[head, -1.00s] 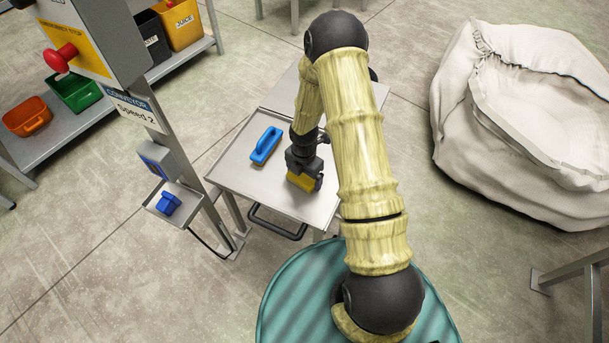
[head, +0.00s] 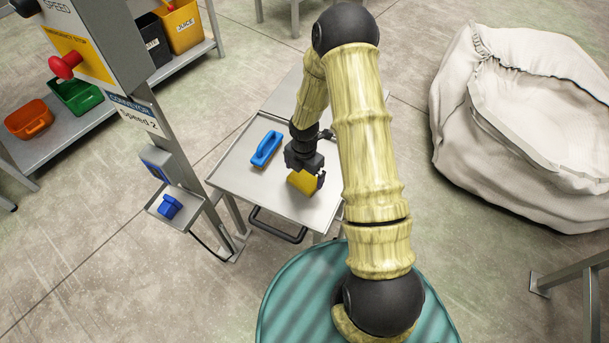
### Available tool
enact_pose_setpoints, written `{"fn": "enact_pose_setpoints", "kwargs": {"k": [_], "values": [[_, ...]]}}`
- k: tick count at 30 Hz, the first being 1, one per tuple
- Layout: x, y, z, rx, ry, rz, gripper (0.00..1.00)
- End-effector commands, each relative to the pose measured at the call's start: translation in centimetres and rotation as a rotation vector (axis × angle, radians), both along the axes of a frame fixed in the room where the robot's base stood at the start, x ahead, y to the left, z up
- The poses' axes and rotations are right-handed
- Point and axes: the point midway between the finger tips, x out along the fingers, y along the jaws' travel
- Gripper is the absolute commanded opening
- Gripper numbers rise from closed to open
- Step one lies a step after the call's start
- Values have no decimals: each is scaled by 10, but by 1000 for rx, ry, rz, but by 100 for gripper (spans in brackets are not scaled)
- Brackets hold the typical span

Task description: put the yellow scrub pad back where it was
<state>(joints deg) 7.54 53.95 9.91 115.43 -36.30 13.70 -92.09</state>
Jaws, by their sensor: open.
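The yellow scrub pad (head: 301,182) is at the metal cart's tray (head: 238,172), near its front middle. My gripper (head: 304,172) is open right above the pad, with its fingers close to the pad's upper part. The pad's top is partly hidden by the gripper. I cannot tell whether the fingers touch it. A blue-handled brush (head: 266,148) lies on the same tray to the left of my gripper.
A post with a conveyor control box (head: 105,45) stands left of the cart, with a small shelf holding a blue object (head: 169,206). A large white sack (head: 490,150) sits on the right. Coloured bins, including an orange one (head: 28,118), stand on a shelf at left.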

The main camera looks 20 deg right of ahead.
Motion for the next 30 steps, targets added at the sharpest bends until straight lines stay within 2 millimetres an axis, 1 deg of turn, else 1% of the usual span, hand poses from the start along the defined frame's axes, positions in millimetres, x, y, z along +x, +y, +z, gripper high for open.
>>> {"fn": "enact_pose_setpoints", "kwargs": {"k": [1,6,9,12,17,30], "values": [[1,0,15,2,-4,-1,100],[0,0,49,0,-2,-1,100],[0,-1,66,0,-2,-1,100],[0,0,78,0,-1,0,100],[0,0,85,0,0,0,100],[0,0,85,0,0,0,100]]}}
